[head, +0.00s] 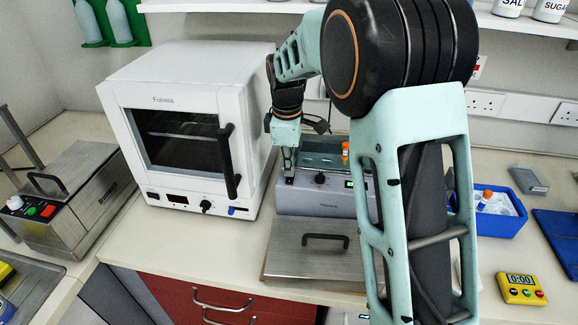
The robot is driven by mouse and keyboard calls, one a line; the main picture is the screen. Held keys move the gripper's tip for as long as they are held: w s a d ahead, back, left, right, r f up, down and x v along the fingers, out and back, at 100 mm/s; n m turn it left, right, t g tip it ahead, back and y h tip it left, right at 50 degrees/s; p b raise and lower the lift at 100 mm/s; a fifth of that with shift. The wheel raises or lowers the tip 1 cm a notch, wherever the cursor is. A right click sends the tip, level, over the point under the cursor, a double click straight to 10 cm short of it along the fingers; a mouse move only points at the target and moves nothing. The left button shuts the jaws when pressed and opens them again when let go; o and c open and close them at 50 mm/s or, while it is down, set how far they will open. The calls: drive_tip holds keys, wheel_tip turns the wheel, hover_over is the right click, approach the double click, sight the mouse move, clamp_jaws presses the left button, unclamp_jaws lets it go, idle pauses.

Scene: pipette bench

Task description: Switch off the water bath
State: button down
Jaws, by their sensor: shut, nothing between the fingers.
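The water bath (311,201) is a grey box at the back of the bench, right of the white oven. Its open top shows water and an orange-capped item. A dark knob (320,179) and a small lit green display (349,184) are on its front. My gripper (289,177) is shut and empty, pointing down at the left end of the bath's front panel. I cannot tell whether it touches the panel. Any switch under the fingertips is hidden. My arm covers the bath's right end.
A metal lid (290,251) with a dark handle lies in front of the bath. The white oven (175,88) stands close on the left. A blue ice tub (506,222) and a yellow timer (521,289) are on the right. A shelf (220,5) runs above.

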drive_tip(key=shift+w+f, duration=0.15)
drive_tip(key=shift+f, duration=0.3)
drive_tip(key=shift+r, duration=0.1)
drive_tip(key=shift+s, duration=0.2)
drive_tip(key=shift+s+a+b, duration=0.1)
drive_tip(key=shift+s+b, duration=0.3)
drive_tip(key=shift+s, duration=0.2)
drive_tip(key=shift+r, duration=0.1)
wheel_tip(320, 180, up, 14)
drive_tip(key=s+p, duration=0.1)
drive_tip(key=p, duration=0.1)
drive_tip(key=shift+s+a, duration=0.2)
drive_tip(key=shift+s, duration=0.1)
